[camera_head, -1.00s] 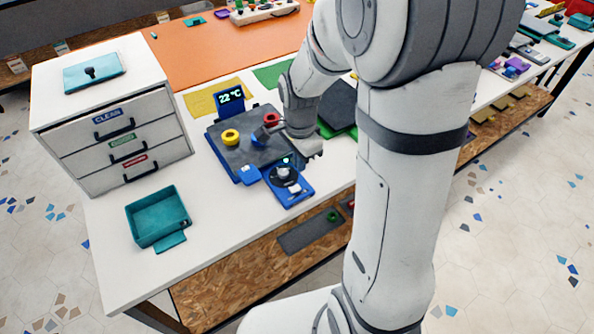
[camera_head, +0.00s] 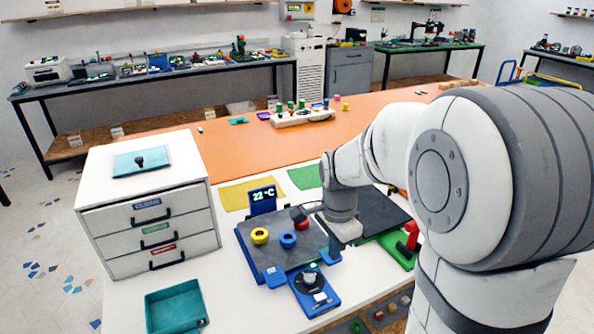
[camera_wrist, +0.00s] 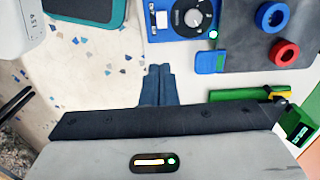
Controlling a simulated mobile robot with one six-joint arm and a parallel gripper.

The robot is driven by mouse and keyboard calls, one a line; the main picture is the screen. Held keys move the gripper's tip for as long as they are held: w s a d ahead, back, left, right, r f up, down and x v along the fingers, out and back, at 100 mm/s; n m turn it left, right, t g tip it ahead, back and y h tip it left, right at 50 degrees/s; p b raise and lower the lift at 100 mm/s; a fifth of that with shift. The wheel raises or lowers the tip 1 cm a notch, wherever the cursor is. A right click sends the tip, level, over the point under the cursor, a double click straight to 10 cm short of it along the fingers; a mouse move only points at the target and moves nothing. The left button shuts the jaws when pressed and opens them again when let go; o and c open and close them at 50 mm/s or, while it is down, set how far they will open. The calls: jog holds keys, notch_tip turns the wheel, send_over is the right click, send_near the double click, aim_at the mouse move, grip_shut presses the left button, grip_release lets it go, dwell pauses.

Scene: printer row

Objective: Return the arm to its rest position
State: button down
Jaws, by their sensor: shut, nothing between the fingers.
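My arm stands at the right of the head view, folded over the table.
The grey plate (camera_head: 262,249) carries a yellow, a blue and a red ring. A white drawer cabinet (camera_head: 150,205) and a teal tray (camera_head: 176,308) stand at left. A red-handled green device (camera_head: 408,246) sits right of my gripper. The orange surface (camera_head: 240,150) behind has free room.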

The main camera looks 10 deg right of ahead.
jog(key=s+r+n+t, duration=0.2)
jog(key=s+r+n, duration=0.3)
jog(key=s+n, duration=0.8)
jog(key=shift+s+a+r+t, duration=0.15)
jog(key=shift+s+a+t, duration=0.1)
jog(key=shift+a+t, duration=0.05)
jog(key=c, duration=2)
grip_release()
jog(key=shift+s+n, duration=0.45)
jog(key=shift+n, duration=0.25)
jog(key=o, duration=0.4)
jog(key=shift+w, duration=0.3)
jog(key=shift+c, duration=0.2)
jog(key=o, duration=0.3)
jog(key=w+f+m+g+y+b, duration=0.1)
jog(key=w+f+m+g, duration=0.1)
jog(key=w+f+m, duration=0.2)
jog(key=w+m, duration=0.2)
jog(key=shift+w+f+y, duration=0.25)
jog(key=shift+w+y, duration=0.05)
jog(key=shift+y, duration=0.1)
jog(key=m+g+y+b, duration=0.1)
jog(key=m+g+y, duration=0.15)
jog(key=m, duration=0.55)
send_near(318, 297)
jog(key=shift+t, duration=0.25)
jog(key=x, duration=0.7)
jog(key=shift+s+f+b, duration=0.15)
jog(key=shift+s+b, duration=0.1)
jog(key=shift+b, duration=0.05)
